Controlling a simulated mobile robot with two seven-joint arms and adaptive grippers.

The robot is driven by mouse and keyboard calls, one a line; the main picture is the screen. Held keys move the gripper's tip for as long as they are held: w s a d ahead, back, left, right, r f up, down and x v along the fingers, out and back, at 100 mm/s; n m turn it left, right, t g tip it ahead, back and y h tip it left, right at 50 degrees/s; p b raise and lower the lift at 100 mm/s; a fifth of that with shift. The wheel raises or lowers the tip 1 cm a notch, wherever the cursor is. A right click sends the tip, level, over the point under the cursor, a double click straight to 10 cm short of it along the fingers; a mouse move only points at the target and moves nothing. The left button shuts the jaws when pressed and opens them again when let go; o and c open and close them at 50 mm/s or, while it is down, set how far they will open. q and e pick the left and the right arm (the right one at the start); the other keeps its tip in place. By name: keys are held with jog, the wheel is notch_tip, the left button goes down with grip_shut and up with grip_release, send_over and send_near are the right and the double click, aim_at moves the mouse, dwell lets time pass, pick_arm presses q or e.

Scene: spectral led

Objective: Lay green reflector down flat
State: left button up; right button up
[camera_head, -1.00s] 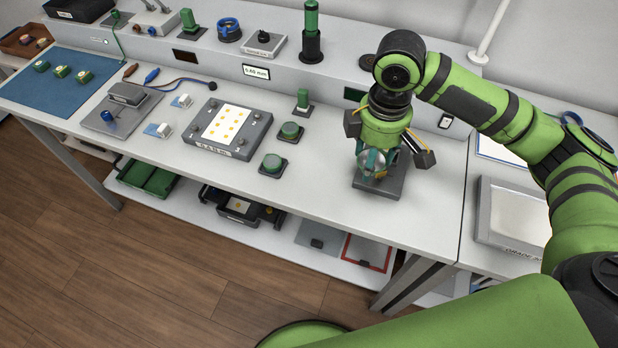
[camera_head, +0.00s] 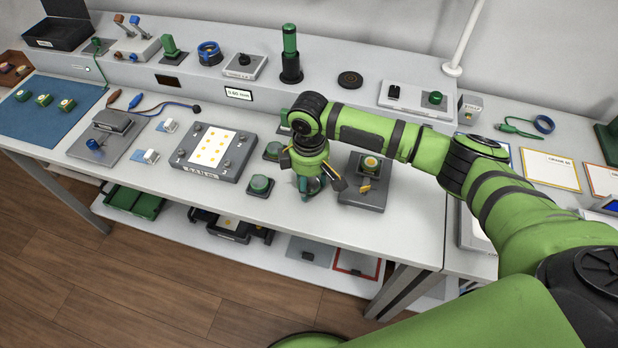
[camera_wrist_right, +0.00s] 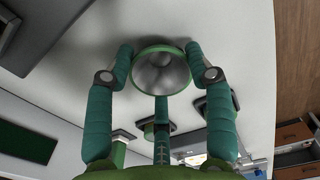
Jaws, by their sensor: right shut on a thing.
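The green reflector (camera_wrist_right: 162,74) is a round cup with a green rim and a shiny grey hollow, seen in the right wrist view. My right gripper (camera_head: 310,186) is shut on it; teal fingers press its left and right sides. The cup's hollow faces the wrist camera. In the head view the gripper is low over the white bench, between a green round piece (camera_head: 260,185) and a dark grey fixture (camera_head: 362,198). There the fingers mostly hide the reflector, and I cannot tell whether it touches the bench. My left gripper is not in view.
Another green disc (camera_head: 273,151) sits on a dark base left of the gripper. A grey panel with yellow dots (camera_head: 213,150) lies further left. The bench front (camera_head: 300,222) is bare.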

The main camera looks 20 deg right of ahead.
jog(key=o, duration=0.8)
jog(key=shift+f, duration=0.15)
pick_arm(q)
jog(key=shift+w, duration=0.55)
pick_arm(e)
jog(key=shift+o, duration=0.2)
pick_arm(q)
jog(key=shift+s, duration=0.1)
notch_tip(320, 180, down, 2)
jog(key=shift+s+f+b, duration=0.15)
jog(key=shift+b, duration=1)
pick_arm(e)
notch_tip(320, 180, up, 12)
jog(key=shift+r, duration=0.2)
